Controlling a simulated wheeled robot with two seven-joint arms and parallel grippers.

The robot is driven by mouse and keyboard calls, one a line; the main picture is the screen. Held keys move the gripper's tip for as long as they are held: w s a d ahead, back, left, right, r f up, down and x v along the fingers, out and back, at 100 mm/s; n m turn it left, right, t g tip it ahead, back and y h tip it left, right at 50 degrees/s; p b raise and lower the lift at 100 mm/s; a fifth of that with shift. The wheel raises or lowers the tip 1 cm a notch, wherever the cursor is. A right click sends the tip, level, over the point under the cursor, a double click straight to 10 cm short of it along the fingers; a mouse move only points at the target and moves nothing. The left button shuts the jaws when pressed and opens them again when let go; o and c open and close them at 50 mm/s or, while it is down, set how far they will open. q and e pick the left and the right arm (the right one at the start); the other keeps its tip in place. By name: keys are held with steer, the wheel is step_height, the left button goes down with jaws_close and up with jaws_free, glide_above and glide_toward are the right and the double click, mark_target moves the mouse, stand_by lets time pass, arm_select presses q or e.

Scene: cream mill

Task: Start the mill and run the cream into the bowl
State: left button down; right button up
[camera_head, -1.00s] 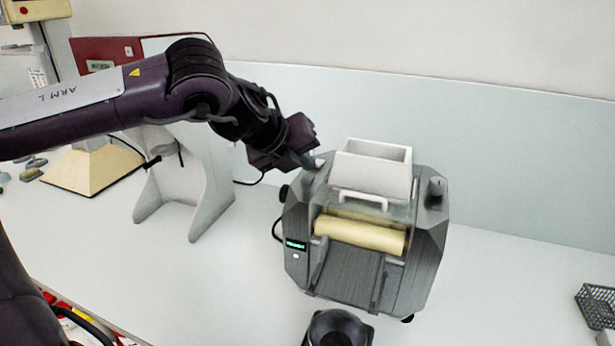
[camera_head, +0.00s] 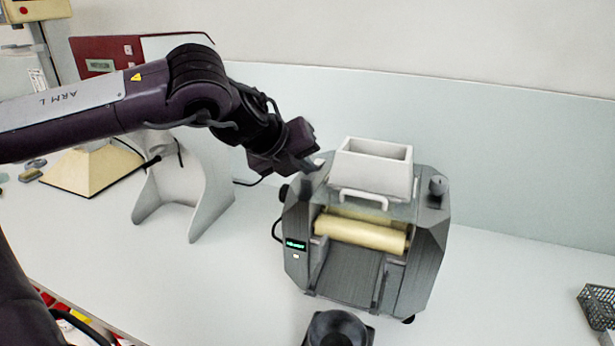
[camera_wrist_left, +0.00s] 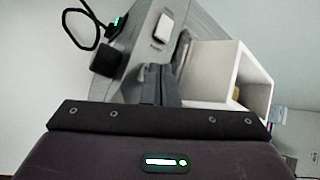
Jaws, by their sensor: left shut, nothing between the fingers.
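The mill (camera_head: 425,240) is a grey machine with a white hopper (camera_head: 372,172), pale rollers (camera_head: 360,233) and a small green-lit display (camera_head: 295,245). It also shows in the left wrist view (camera_wrist_left: 205,22). My left gripper (camera_head: 314,165) is shut and empty at the mill's upper left corner, beside the hopper. In the left wrist view its fingers (camera_wrist_left: 160,85) are between a black knob (camera_wrist_left: 107,62) and the hopper; I cannot tell if they touch the mill. A dark round vessel (camera_head: 338,328), perhaps the bowl, stands before the mill, cut by the lower edge. My right gripper is not in view.
A dark wire basket (camera_head: 598,305) is at the right edge. The white bench is clear between mill and basket.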

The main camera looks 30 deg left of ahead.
mark_target(304, 179)
arm_select(q)
steer(key=shift+f, duration=0.3)
stand_by(0.5)
steer(key=shift+r+p, duration=0.4)
steer(key=shift+r, duration=0.4)
step_height(304, 179, up, 5)
steer(key=p, duration=0.4)
steer(key=shift+r, duration=0.1)
